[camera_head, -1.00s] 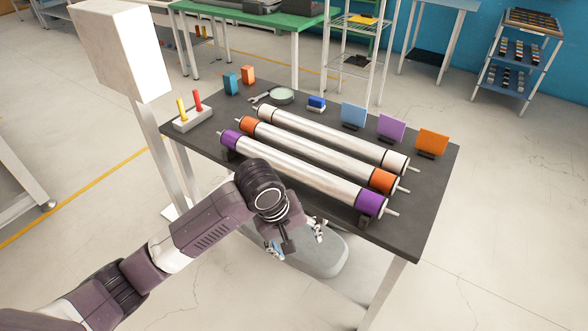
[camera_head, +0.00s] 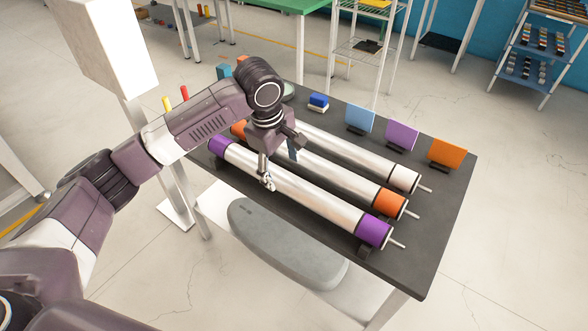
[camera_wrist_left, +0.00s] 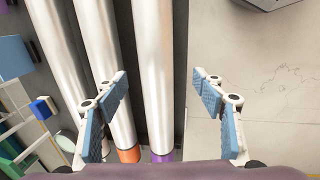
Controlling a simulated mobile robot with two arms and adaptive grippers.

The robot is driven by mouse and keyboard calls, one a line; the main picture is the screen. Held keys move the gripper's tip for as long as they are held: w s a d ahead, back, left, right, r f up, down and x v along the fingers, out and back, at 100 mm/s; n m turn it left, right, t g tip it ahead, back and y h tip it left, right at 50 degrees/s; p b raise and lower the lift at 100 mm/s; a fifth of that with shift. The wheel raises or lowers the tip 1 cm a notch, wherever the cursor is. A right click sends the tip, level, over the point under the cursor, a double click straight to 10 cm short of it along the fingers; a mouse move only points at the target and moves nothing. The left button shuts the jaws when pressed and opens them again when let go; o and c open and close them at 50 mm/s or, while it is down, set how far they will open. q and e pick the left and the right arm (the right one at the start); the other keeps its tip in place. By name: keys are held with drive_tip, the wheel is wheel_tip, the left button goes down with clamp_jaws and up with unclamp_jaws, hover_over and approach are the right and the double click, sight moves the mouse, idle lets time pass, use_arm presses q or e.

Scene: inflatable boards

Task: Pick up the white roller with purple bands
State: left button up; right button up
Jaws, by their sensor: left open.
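The white roller with purple bands (camera_head: 312,199) lies at the near edge of the dark table, a purple band at each end. My left gripper (camera_head: 280,171) is open and just above its middle, one finger on each side in the picture. In the left wrist view, the same roller (camera_wrist_left: 153,60) runs between the open fingers (camera_wrist_left: 160,88), its purple end at the bottom. Contact cannot be told. My right gripper is not in view.
A roller with orange bands (camera_head: 342,178) and a plain white-ended roller (camera_head: 355,157) lie parallel behind it. Blue (camera_head: 359,118), purple (camera_head: 402,135) and orange (camera_head: 447,152) panels stand at the back of the dark table (camera_head: 440,215). My arm partly covers the table's left side.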

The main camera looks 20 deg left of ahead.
sight(285, 180)
use_arm(q)
drive_tip(key=shift+w+f, duration=0.2)
drive_tip(key=shift+w, duration=0.05)
drive_tip(key=shift+w+f, duration=0.1)
drive_tip(key=shift+f, duration=0.25)
drive_tip(key=f, duration=0.1)
drive_tip(key=f+p, duration=0.1)
drive_tip(key=f, duration=0.1)
drive_tip(key=shift+d+f, duration=0.25)
drive_tip(key=shift+f, duration=0.15)
drive_tip(key=shift+w+d+f, duration=0.1)
drive_tip(key=shift+w+f, duration=0.1)
drive_tip(key=shift+f, duration=0.35)
drive_tip(key=shift+w+f, duration=0.2)
drive_tip(key=shift+f, duration=0.4)
drive_tip(key=c, duration=1.2)
clamp_jaws()
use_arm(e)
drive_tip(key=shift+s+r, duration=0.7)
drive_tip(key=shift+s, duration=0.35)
